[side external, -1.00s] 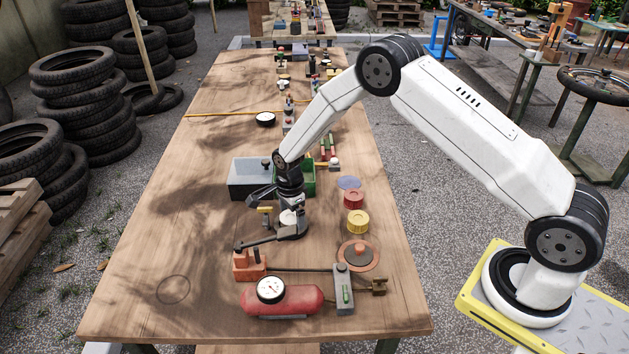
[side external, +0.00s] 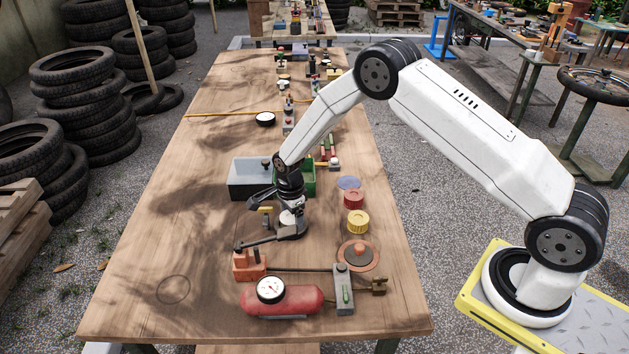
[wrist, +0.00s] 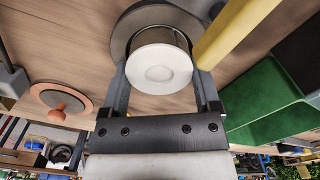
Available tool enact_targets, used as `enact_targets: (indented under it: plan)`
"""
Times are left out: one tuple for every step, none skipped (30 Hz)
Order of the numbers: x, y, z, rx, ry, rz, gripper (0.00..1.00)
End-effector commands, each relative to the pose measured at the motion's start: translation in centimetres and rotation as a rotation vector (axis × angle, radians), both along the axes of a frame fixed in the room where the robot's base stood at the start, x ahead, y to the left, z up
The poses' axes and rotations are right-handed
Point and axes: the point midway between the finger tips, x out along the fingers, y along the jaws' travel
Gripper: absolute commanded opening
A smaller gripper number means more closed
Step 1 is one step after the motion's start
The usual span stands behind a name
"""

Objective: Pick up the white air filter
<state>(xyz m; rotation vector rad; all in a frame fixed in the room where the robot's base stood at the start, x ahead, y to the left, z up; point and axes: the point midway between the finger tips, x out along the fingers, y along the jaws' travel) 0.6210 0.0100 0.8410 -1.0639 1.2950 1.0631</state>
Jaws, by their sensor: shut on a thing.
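The white air filter (wrist: 160,72) is a short cylinder with a round white end, between the two fingers of my gripper (wrist: 160,84) in the wrist view. The fingers are shut on its sides. In the side view the filter (side external: 287,217) is partly hidden by my gripper (side external: 289,210), which points down near the middle of the table. A grey round base (wrist: 124,34) shows behind the filter; I cannot tell whether they touch.
A yellow bar (wrist: 232,28) passes close to the right finger. A green bin (wrist: 262,103) and a grey bin (side external: 249,180) stand nearby. A red tank with a gauge (side external: 282,300) lies in front, and a yellow cap (side external: 357,221) is to the right. The table's left side is mostly clear.

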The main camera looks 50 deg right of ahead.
Motion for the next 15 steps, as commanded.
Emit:
enact_targets:
  plan:
    - [0.0,0.0,0.0,0.000,0.000,0.000,0.23]
    - [0.0,0.0,0.0,0.000,0.000,0.000,0.23]
    - [0.0,0.0,0.0,0.000,0.000,0.000,0.23]
    - [0.0,0.0,0.0,0.000,0.000,0.000,0.23]
    - [0.0,0.0,0.1,0.000,0.000,0.000,0.23]
    - [0.0,0.0,0.1,0.000,0.000,0.000,0.23]
    - [0.0,0.0,0.2,0.000,0.000,0.000,0.23]
    - [0.0,0.0,0.3,0.000,0.000,0.000,0.23]
    - [0.0,0.0,0.4,0.000,0.000,0.000,0.23]
    - [0.0,0.0,0.5,0.000,0.000,0.000,0.23]
    - [0.0,0.0,0.7,0.000,0.000,0.000,0.23]
    - [0.0,0.0,0.9,0.000,-0.001,0.000,0.23]
    - [0.1,0.0,1.2,0.000,-0.002,0.000,0.23]
    - [0.1,0.0,1.4,0.000,-0.002,0.000,0.23]
    - [0.1,0.0,1.8,0.000,-0.002,0.000,0.23]
